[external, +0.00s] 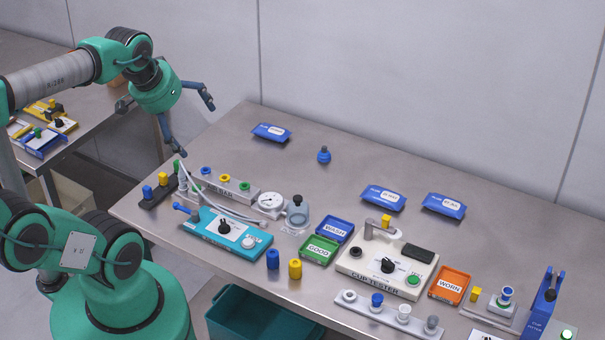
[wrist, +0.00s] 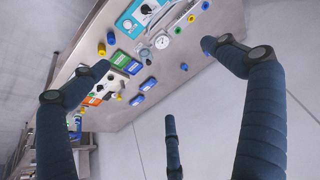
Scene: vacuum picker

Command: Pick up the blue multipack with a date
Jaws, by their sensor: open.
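Three blue packs with white labels lie on the steel table in the external view: one at the back left (external: 266,135), one right of the middle (external: 375,203) and one further right (external: 436,209). Their label print is too small to read, so I cannot tell which bears a date. Blue packs also show in the wrist view, including one (wrist: 147,83) and another (wrist: 137,100). My gripper (external: 192,128) is open and empty, with its fingers spread, raised above the table's left end and apart from every pack. Its fingers frame the wrist view (wrist: 155,60).
A small blue bottle-like piece (external: 323,156) stands between the packs. A teal device (external: 225,232), cup tester (external: 345,262), WASH tray (external: 335,231), GOOD tray (external: 320,250) and WORN tray (external: 449,286) crowd the front. The table's back strip is mostly clear, with a wall behind.

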